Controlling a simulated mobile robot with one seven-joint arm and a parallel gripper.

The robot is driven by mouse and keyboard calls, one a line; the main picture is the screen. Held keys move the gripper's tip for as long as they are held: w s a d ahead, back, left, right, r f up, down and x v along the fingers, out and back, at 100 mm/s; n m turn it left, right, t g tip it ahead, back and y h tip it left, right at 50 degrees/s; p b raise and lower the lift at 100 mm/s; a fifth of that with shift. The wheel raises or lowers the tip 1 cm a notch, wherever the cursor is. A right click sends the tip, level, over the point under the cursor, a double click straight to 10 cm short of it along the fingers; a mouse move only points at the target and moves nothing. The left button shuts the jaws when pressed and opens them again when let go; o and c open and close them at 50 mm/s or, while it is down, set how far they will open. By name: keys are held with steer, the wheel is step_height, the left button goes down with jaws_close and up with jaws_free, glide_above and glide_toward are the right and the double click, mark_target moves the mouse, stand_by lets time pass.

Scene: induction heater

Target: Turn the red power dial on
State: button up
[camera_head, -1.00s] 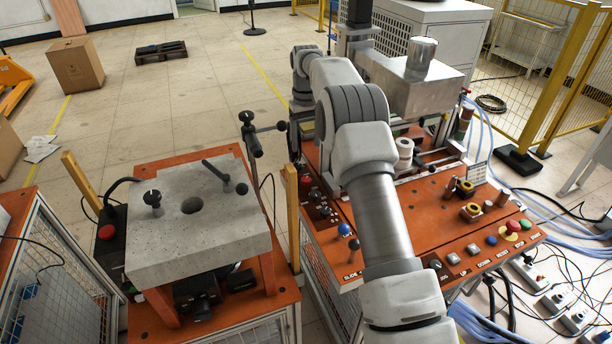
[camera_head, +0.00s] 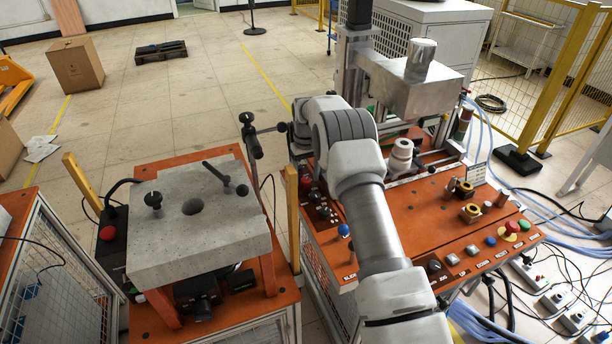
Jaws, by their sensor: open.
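A small red knob (camera_head: 306,182) sits at the left edge of the right orange bench, above a row of black knobs (camera_head: 320,207). It looks like the red power dial, but it is too small to read its setting. My arm reaches over this bench from the bottom, bends above it and ends near the bench's far left corner, above and behind the red knob. My gripper's fingers do not show; the bent arm hides them. No contact with the knob can be seen.
The orange bench (camera_head: 415,215) carries a metal press unit (camera_head: 405,85), a red-and-yellow stop button (camera_head: 512,226) and a blue-topped lever (camera_head: 343,231). A yellow post (camera_head: 293,215) and a black stand (camera_head: 251,140) rise left of it. Another red button (camera_head: 106,232) is farther left.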

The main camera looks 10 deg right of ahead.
jaws_close()
steer(key=shift+m, duration=0.3)
steer(key=m+b, duration=0.2)
steer(key=m, duration=0.1)
steer(key=m+b, duration=0.1)
steer(key=m, duration=0.8)
steer(key=shift+r+m, duration=0.1)
steer(key=shift+m, duration=0.2)
steer(key=m, duration=0.4)
steer(key=shift+m, duration=0.3)
stand_by(0.4)
